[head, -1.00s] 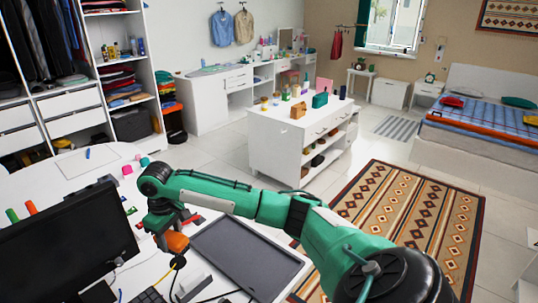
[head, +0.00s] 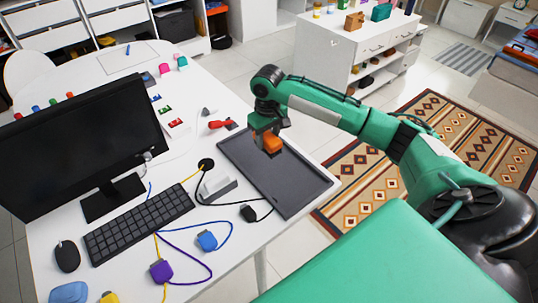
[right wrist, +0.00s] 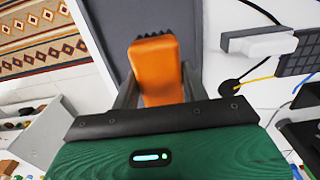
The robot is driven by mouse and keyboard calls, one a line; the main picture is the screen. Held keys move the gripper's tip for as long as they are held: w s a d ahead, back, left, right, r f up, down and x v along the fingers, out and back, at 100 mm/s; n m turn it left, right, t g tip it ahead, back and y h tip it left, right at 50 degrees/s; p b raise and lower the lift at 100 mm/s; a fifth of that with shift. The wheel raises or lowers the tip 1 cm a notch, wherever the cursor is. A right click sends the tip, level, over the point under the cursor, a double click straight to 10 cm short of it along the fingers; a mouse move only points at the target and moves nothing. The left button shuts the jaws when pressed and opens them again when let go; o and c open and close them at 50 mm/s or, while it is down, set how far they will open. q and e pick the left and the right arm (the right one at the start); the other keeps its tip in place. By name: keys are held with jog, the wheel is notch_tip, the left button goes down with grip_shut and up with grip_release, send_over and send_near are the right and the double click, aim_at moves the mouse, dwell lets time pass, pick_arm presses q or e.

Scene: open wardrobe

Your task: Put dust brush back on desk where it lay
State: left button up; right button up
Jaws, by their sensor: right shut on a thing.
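The dust brush has an orange body (head: 272,143) and, in the right wrist view, a row of black bristles at the far end of its orange body (right wrist: 156,68). My right gripper (head: 268,132) is shut on it, with one finger on each side. It appears over the far part of a dark grey tray (head: 280,184) on the white desk (head: 205,268). Whether the brush touches the tray cannot be told. The tray also shows behind the brush in the right wrist view (right wrist: 115,22). My left gripper is not in view.
A monitor (head: 75,150), keyboard (head: 138,221) and mouse (head: 67,256) stand left on the desk. A red-handled item (head: 222,124) lies left of the tray. Cables and a grey block (head: 217,190) lie between keyboard and tray. A patterned rug (head: 455,135) lies beyond the desk.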

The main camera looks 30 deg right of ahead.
notch_tip(320, 180, down, 5)
jog(key=shift+f+p, duration=0.15)
jog(key=shift+p, duration=0.3)
notch_tip(320, 180, down, 3)
jog(key=shift+f+p, duration=0.2)
jog(key=shift+p, duration=0.25)
jog(key=shift+f, duration=0.45)
jog(key=o, duration=1)
jog(key=shift+f, duration=0.15)
jog(key=shift+c, duration=0.2)
